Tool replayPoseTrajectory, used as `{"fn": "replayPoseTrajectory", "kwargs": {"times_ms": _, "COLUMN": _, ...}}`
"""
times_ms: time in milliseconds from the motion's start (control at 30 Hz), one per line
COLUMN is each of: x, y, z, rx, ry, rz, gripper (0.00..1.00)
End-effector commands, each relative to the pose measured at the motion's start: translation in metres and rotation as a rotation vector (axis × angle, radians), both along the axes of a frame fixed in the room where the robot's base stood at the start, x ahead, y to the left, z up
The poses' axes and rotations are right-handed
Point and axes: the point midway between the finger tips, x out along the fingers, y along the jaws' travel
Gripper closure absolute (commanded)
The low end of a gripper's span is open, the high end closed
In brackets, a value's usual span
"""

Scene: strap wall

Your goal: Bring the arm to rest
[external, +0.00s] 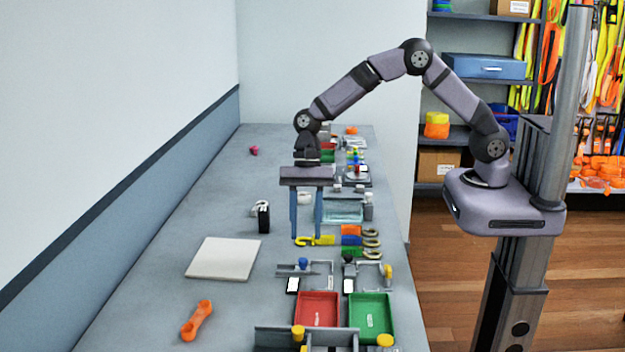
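My gripper (306,234) points straight down over the grey workbench (150,305), around the middle of its length.
A red tray (317,309) and a green tray (371,316) sit at the near end. A white board (223,258), an orange wrench-like piece (196,320) and a black item (264,218) lie left. Small parts crowd the right side. Bare bench lies along the wall.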

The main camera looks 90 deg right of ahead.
Motion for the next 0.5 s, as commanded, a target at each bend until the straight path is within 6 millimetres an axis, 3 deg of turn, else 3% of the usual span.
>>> {"fn": "replayPoseTrajectory", "kwargs": {"times_ms": 500, "x": -0.0002, "y": -0.0020, "z": 0.0051, "rx": 0.000, "ry": 0.000, "rz": 0.000, "gripper": 0.64}}
